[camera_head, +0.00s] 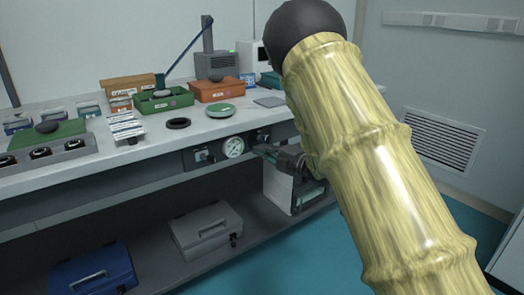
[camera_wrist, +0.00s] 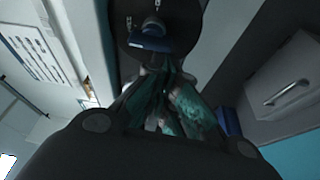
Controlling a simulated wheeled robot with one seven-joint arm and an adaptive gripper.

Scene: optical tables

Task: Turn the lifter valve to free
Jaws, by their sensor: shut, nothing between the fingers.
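My gripper (camera_head: 264,150) is at the table's front panel (camera_head: 220,163), just right of a round white gauge (camera_head: 233,147). One dark valve fitting (camera_head: 203,156) sits left of the gauge, and another small dark fitting (camera_head: 262,135) sits just above my fingertips. I cannot tell from labels which is the lifter valve. In the wrist view my fingers (camera_wrist: 166,75) are closed together and empty. A blue handle (camera_wrist: 151,44) on a dark round part lies just beyond the fingertips, with a small chain above it. Whether the fingers touch it cannot be told.
A grey case (camera_head: 207,228) and a blue case (camera_head: 92,272) are on the lower shelf. Floor at the front is clear.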

